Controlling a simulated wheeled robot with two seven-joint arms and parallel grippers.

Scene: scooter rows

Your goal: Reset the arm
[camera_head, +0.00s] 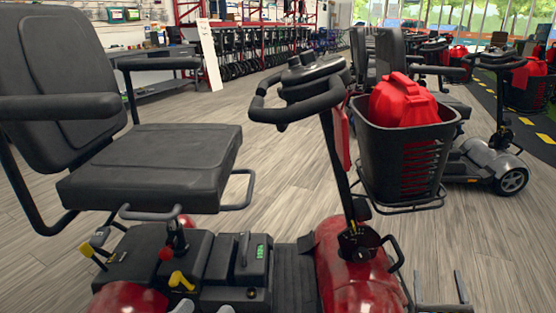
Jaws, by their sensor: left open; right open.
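My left gripper (205,308) shows only as two pale fingertips at the bottom edge, set apart. They are in front of the black battery box of the red scooter (362,280). My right gripper (439,288) shows as two dark fingers with a gap between them at the bottom right, to the right of the scooter's red front. It is open, and I see nothing between its fingers. Both arms are otherwise out of the picture.
The scooter has a black seat (150,160), handlebars (300,90) and a black basket (402,160) with a red container (403,102) in it. More scooters stand behind on the right. Wood-look floor (270,190) lies open beyond the seat.

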